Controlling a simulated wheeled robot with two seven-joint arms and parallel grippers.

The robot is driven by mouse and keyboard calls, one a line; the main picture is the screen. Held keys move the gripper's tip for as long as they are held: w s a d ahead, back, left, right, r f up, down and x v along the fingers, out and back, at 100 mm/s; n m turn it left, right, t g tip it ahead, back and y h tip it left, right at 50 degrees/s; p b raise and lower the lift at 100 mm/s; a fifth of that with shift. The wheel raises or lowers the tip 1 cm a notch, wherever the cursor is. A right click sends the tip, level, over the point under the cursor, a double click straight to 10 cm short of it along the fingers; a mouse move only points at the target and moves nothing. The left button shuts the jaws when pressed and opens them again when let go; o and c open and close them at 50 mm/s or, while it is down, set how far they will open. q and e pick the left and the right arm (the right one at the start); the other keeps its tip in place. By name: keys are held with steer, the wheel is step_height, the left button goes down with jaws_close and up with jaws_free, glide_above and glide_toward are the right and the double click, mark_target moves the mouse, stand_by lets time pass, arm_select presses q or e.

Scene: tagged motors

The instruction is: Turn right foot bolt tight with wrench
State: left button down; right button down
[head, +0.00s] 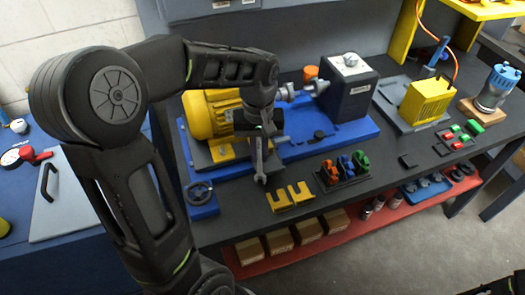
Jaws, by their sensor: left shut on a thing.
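My left gripper (259,131) is shut on a grey wrench (259,165). The wrench hangs down from the fingers, its open jaw lowest, at the front edge of the blue motor base (307,149). The yellow motor (201,115) sits on the left part of this base, just left of my gripper. The right foot bolt cannot be made out; my gripper and the wrench cover the motor's right front foot area. I cannot tell whether the wrench touches anything. My right gripper is not in view.
A yellow bracket stand (290,197) sits close in front of the wrench. Red, blue and green clips (345,168) stand right of it. A handwheel (199,193) is at front left. A dark grey block (347,88) stands behind right.

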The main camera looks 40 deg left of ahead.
arm_select(q)
steer(key=shift+s+a+m, duration=0.15)
steer(key=shift+a+m, duration=0.1)
steer(key=shift+m, duration=0.15)
steer(key=shift+s, duration=0.1)
steer(key=shift+s+a+m, duration=0.3)
steer(key=shift+a+m, duration=0.4)
steer(key=shift+m, duration=0.5)
steer(key=shift+a, duration=0.15)
steer(key=shift+s+a+m, duration=0.1)
steer(key=shift+a+m, duration=0.15)
steer(key=shift+m, duration=0.45)
steer(key=shift+d+n, duration=0.2)
steer(key=shift+n, duration=0.2)
